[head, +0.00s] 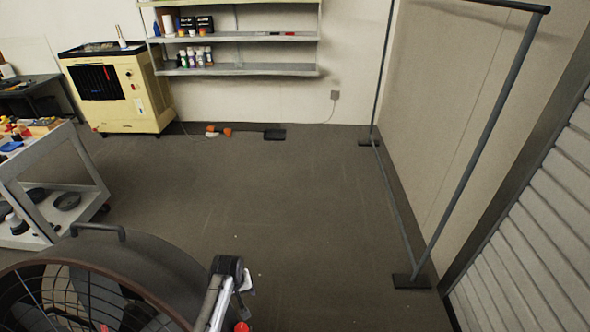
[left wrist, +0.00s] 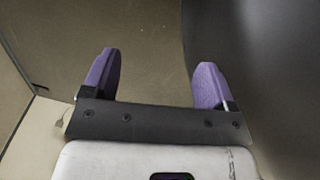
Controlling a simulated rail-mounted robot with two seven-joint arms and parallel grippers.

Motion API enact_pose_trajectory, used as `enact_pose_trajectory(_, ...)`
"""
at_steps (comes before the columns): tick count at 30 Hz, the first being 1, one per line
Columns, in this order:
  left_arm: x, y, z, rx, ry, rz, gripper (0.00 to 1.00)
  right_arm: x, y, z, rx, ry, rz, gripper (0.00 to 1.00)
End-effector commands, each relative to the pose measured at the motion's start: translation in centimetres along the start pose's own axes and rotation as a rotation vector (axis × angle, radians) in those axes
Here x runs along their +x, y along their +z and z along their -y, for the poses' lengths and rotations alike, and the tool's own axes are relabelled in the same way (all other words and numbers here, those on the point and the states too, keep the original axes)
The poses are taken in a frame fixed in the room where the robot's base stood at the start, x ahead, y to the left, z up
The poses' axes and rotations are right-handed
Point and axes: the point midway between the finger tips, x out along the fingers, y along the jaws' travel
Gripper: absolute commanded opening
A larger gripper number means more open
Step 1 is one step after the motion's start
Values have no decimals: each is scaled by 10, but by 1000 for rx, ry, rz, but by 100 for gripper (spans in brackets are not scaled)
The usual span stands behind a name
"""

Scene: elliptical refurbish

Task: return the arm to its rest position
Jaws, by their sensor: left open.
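My left gripper (left wrist: 156,72) shows in the left wrist view with two purple fingers spread wide apart. It is open, with nothing between the fingers, and brown-grey floor shows behind them. I cannot make out the left gripper in the head view. My right gripper is in neither view.
A large caged drum fan (head: 145,262) fills the lower left. A grey cart (head: 85,160) stands behind it, a yellow cooler (head: 145,103) and wall shelf (head: 245,70) farther back. A metal frame (head: 470,160) stands right, beside a shutter (head: 535,235). The middle floor (head: 285,205) is clear.

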Motion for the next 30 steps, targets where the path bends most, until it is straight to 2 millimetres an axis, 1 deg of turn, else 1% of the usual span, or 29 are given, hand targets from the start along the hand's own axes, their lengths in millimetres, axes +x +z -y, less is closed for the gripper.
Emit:
enact_pose_trajectory(1, -22, -13, -5, 36, 18, -50, 80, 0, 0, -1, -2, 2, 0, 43)
enact_pose_trajectory(2, -35, -21, -7, 60, 27, -80, 80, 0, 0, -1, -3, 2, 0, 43)
enact_pose_trajectory(3, -54, -30, -10, 92, 38, -123, 80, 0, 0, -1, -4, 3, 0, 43)
enact_pose_trajectory(5, -88, -44, -13, 141, 54, -199, 80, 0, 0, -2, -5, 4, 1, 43)
enact_pose_trajectory(6, -112, -53, -14, 172, 63, -253, 80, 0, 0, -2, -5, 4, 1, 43)
enact_pose_trajectory(7, -129, -57, -14, 195, 69, -294, 80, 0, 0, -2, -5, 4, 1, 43)
enact_pose_trajectory(9, -163, -59, -12, 243, 77, -378, 80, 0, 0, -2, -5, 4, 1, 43)
enact_pose_trajectory(11, -187, -54, -8, 279, 80, -444, 80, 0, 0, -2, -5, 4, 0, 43)
enact_pose_trajectory(12, -200, -48, -4, 299, 80, -483, 80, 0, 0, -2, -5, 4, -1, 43)
enact_pose_trajectory(14, -217, -37, 2, 326, 79, -539, 80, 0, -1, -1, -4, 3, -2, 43)
enact_pose_trajectory(15, -226, -26, 8, 342, 78, -572, 80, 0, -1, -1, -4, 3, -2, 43)
enact_pose_trajectory(17, -237, -8, 15, 360, 77, -617, 80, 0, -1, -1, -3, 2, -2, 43)
enact_pose_trajectory(18, -243, 7, 21, 369, 77, -645, 80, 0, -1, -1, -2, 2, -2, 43)
enact_pose_trajectory(20, -248, 31, 31, 376, 77, -678, 80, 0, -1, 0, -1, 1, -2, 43)
enact_pose_trajectory(22, -252, 64, 44, 382, 79, -709, 80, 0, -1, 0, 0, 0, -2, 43)
enact_pose_trajectory(23, -252, 80, 49, 386, 79, -720, 80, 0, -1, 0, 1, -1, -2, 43)
enact_pose_trajectory(24, -251, 102, 57, 392, 79, -729, 80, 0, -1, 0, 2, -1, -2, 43)
enact_pose_trajectory(26, -247, 133, 67, 401, 80, -731, 80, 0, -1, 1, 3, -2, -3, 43)
enact_pose_trajectory(27, -243, 153, 74, 408, 79, -724, 80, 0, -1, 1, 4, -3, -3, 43)
enact_pose_trajectory(29, -234, 183, 84, 418, 75, -697, 80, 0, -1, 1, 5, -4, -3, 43)
enact_pose_trajectory(30, -226, 202, 90, 425, 72, -671, 80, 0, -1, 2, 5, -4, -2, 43)
